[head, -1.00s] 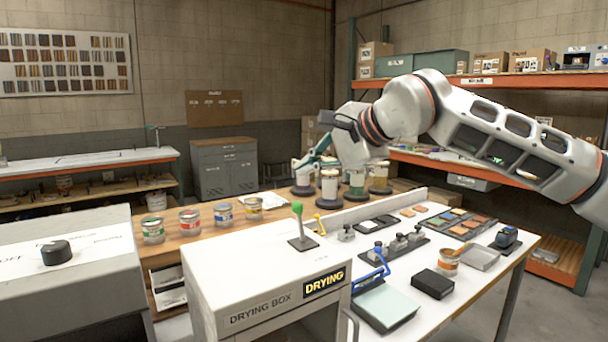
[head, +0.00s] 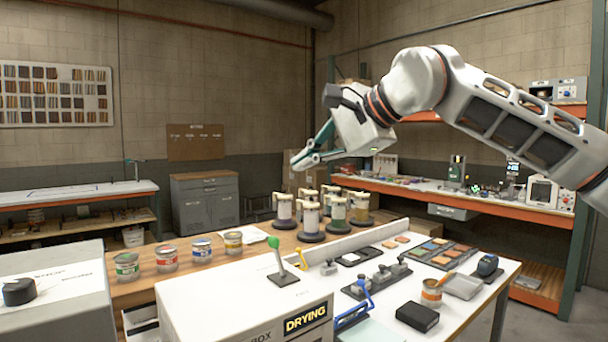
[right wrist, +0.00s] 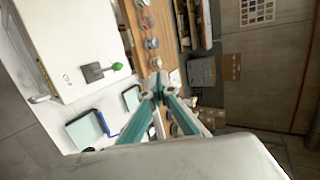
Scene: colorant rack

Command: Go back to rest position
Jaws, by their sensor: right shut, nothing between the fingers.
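My right gripper (head: 299,163) comes in from the right of the head view. It hangs in the air above and behind the colorant rack, with its teal fingers pointing left and slightly down. The right wrist view shows the fingertips (right wrist: 158,88) together, with nothing held. Below it, several colorant dispensers (head: 311,218) with dark round bases stand on the wooden bench, clear of the fingers. My left gripper is in neither view.
The drying box (head: 225,290) with a green-knobbed lever stands in front. Several paint cans (head: 167,258) line the wooden bench. Orange shelving stands at the right.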

